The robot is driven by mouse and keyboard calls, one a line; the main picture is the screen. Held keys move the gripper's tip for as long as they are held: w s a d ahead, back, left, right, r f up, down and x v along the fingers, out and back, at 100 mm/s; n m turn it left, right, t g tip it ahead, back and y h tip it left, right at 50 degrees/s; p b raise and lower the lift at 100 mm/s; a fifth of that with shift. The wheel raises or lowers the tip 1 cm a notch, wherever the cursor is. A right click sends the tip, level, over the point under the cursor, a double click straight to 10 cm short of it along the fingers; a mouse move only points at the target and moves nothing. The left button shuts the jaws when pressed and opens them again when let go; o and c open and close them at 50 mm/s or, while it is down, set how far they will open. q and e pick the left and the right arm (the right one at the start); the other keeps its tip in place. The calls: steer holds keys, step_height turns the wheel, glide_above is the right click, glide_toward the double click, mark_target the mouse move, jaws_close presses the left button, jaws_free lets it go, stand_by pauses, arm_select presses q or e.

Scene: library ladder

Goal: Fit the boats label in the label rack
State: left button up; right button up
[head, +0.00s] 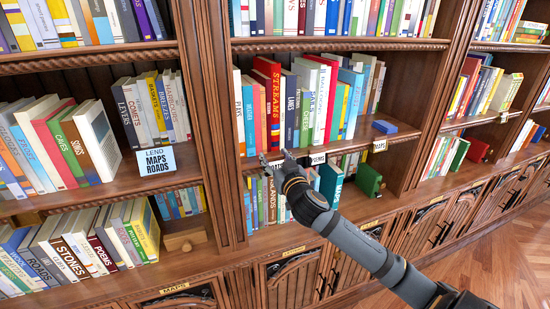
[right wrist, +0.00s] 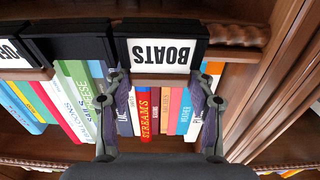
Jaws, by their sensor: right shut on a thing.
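The boats label (right wrist: 162,53) is a white card reading BOATS, upside down in the right wrist view, with black around it. My right gripper (head: 275,157) is shut on it, with one finger at each side edge; the wrist view shows the gripper (right wrist: 160,78) too. The label is at the shelf edge, at the left end of a row of black holders, the label rack (right wrist: 72,38). The holder beside it shows no card. The poems label (head: 317,158) sits further right in the head view. I cannot tell whether the boats label is seated or just in front. My left gripper is not in view.
Upright books, including a red STREAMS book (head: 266,98), stand on the shelf behind the rack. Wooden uprights flank the bay.

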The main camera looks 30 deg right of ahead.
steer(key=shift+f, duration=0.15)
steer(key=o, duration=1.1)
steer(key=shift+o, duration=0.2)
step_height(320, 180, up, 10)
steer(key=shift+r, duration=0.1)
